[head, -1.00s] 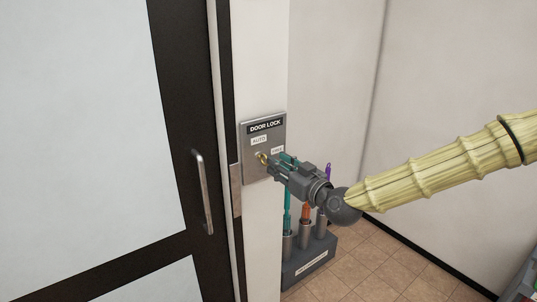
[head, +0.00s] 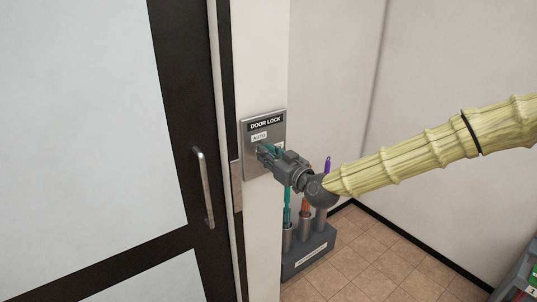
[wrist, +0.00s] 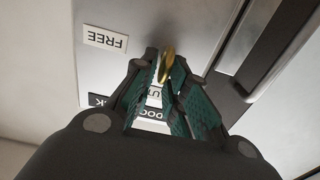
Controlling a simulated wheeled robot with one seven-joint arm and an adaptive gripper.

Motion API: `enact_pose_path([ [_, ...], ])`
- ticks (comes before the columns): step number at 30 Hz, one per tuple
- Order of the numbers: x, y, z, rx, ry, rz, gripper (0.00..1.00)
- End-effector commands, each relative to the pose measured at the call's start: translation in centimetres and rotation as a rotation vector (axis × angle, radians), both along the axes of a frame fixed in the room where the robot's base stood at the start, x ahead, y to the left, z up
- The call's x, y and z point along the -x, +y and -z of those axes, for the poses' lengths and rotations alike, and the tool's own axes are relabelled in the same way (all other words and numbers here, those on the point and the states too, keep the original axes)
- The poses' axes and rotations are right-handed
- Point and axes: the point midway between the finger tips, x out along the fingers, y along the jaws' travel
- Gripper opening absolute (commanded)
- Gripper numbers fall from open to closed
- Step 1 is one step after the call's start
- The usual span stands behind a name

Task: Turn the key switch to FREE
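The grey DOOR LOCK plate (head: 279,130) is on the wall beside the door, with an AUTO label (head: 259,136) at its upper left. In the wrist view the plate appears upside down, with the FREE label (wrist: 105,38) left of the key. The brass key (wrist: 168,63) stands out from the plate between my teal fingertips. My gripper (head: 262,149) is at the plate and hides the key and the FREE label in the head view. Its fingertips (wrist: 163,62) are close together and appear shut on the key.
A door with a vertical metal handle (head: 203,188) is at the left. Below the plate a dark rack (head: 310,257) on the tiled floor holds several coloured upright items. The room right of the rack is clear floor; a shelf edge shows at the lower right.

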Motion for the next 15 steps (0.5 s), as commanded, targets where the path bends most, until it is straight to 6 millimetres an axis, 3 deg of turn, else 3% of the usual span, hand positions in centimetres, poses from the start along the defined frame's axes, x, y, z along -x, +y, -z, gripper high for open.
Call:
enact_pose_path([
  [15, -0.11, -0.28, 0.22, -0.038, 0.025, 0.004, 0.0],
])
